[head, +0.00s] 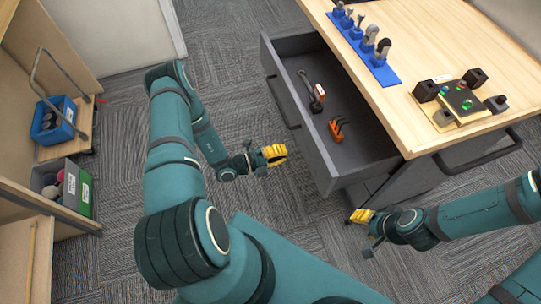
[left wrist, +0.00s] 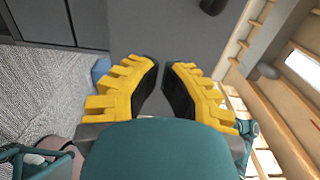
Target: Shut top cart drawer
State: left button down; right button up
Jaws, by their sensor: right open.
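The top drawer of the grey cart is pulled out; its front panel (head: 296,112) faces left, with a dark handle (head: 281,103) on it. Inside lie a hammer-like tool (head: 315,95) and an orange-and-black tool (head: 337,129). My left gripper (head: 277,154) is left of the drawer front, apart from it in the head view. In the left wrist view its yellow fingers (left wrist: 160,68) lean together with a narrow, empty gap, a plain grey surface beyond. My right gripper (head: 358,216) is open, below the drawer's near corner.
The wooden cart top (head: 430,70) carries a blue tool rack (head: 362,45) and a block fixture (head: 462,100).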

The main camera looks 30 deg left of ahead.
aim_at(306, 147)
pick_arm(q)
jog(key=x, duration=0.6)
jog(key=shift+w+d, duration=0.25)
pick_arm(e)
jog(key=shift+s+f, duration=0.1)
jog(key=shift+f, duration=0.1)
